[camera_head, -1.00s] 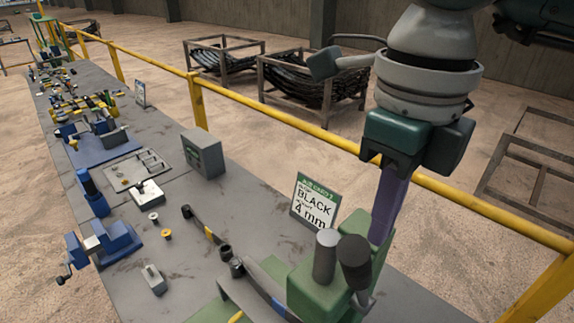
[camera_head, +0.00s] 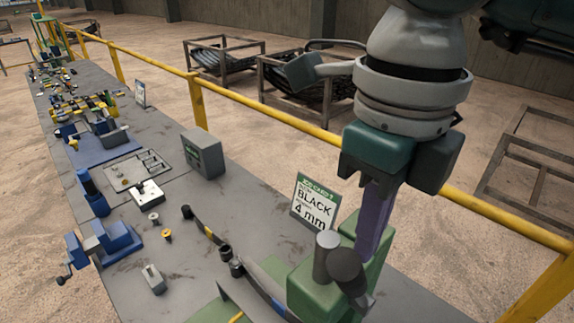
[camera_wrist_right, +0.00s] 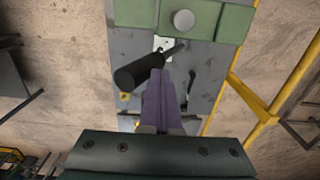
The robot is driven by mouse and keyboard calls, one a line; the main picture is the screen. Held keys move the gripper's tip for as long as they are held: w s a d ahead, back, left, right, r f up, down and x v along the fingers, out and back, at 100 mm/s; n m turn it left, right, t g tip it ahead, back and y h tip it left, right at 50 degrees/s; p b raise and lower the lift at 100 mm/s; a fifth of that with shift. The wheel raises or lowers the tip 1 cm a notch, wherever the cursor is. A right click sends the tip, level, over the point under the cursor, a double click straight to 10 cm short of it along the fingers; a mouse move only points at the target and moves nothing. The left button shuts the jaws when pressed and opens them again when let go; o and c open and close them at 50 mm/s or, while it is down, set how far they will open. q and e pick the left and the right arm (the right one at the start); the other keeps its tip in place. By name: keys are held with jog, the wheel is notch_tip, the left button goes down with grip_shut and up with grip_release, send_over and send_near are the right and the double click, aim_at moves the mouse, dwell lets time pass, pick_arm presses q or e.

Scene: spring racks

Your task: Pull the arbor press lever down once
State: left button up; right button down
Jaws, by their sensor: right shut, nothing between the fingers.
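The green arbor press (camera_head: 307,289) stands at the near end of the bench, with a grey cylinder (camera_head: 327,255) on top. Its lever has a black handle (camera_head: 346,265) on the press's right side; the handle also shows in the wrist view (camera_wrist_right: 138,73). My right gripper (camera_head: 370,248) points down behind the handle, its purple fingers (camera_wrist_right: 158,98) shut and empty. In the wrist view the fingertips lie right beside the handle; they seem to touch it, but contact is not certain. My left gripper is not in view.
A sign reading BLACK 4 mm (camera_head: 315,203) stands behind the press. A grey box (camera_head: 203,154) and a blue vise (camera_head: 115,240) are farther left. A yellow rail (camera_head: 290,124) runs behind the bench.

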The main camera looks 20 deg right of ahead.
aim_at(340, 279)
jog(key=shift+s+a+f+b, duration=0.3)
jog(key=shift+a+f+b, duration=0.25)
jog(key=shift+a, duration=0.2)
jog(key=shift+s+a+f+b, duration=0.3)
jog(key=shift+a+f+b, duration=0.2)
jog(key=shift+a, duration=0.25)
jog(key=shift+s+a+f, duration=0.15)
jog(key=shift+s+a, duration=0.05)
jog(key=shift+a, duration=0.15)
jog(key=a+f+b, duration=0.1)
jog(key=s+a+f+b, duration=0.1)
jog(key=f+b, duration=0.1)
jog(key=shift+a, duration=0.4)
jog(key=shift+s+f+b, duration=0.1)
jog(key=shift+f+b, duration=0.05)
jog(key=shift+b, duration=0.15)
jog(key=shift+s+a+f+b, duration=0.2)
jog(key=shift+a+f+b, duration=0.35)
jog(key=shift+f+b, duration=0.35)
jog(key=shift+s+a+f+b, duration=0.2)
jog(key=shift+a+f+b, duration=0.3)
jog(key=shift+f+b, duration=0.4)
